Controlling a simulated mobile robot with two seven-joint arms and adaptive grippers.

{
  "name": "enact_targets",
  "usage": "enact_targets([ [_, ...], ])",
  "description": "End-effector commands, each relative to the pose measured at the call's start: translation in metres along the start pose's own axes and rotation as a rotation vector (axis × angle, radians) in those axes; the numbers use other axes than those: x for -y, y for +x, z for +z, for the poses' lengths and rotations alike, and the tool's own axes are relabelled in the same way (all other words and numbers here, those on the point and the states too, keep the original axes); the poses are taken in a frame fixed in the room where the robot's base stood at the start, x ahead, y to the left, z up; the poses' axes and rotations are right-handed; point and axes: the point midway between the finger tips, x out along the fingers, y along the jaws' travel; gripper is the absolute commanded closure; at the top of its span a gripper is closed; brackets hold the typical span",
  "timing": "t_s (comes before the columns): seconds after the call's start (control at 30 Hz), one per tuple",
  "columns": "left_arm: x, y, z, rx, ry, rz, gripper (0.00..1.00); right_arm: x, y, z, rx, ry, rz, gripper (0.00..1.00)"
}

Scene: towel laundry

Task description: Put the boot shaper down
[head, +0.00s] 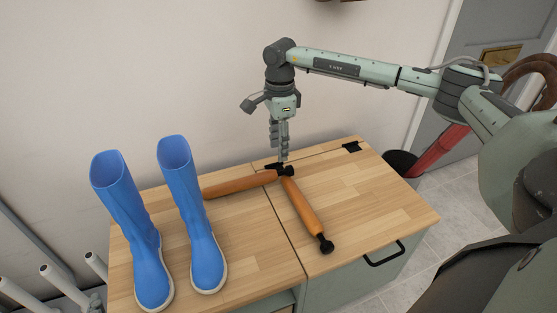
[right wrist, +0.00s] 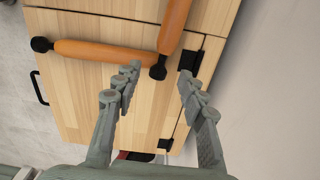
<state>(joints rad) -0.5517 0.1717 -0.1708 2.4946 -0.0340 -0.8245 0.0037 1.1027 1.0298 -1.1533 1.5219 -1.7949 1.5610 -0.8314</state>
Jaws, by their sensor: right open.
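Two orange boot shapers with black ends lie on the wooden cabinet top (head: 345,185). One boot shaper (head: 300,205) points toward the front and also shows in the right wrist view (right wrist: 105,53). The other boot shaper (head: 240,184) points left toward the boots and also shows in the right wrist view (right wrist: 173,25). Their black ends meet or nearly meet at the back. My right gripper (head: 282,157) points down just above those ends. My left gripper is out of view.
Two blue boots (head: 130,225) (head: 190,210) stand upright on the left of the top. A wall is close behind. Black hinges (head: 351,147) sit at the back edge, a black handle (head: 384,255) at the front. The top's right part is clear.

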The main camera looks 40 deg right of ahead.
Motion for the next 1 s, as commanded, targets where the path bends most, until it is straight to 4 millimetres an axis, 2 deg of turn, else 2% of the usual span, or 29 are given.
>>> enact_targets([
  [0.03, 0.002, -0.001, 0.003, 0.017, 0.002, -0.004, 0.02, 0.001, -0.012, 0.0, 0.001, 0.0, -0.003, 0.59],
  [0.1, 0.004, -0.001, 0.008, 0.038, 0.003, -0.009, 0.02, 0.001, -0.022, 0.0, 0.002, 0.0, -0.003, 0.59],
  [0.3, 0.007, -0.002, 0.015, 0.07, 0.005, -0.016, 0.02, 0.0, -0.039, 0.0, 0.001, 0.0, 0.0, 0.59],
  [1.0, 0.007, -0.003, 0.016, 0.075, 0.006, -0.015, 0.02, 0.0, -0.041, 0.0, 0.001, 0.0, 0.001, 0.59],
])
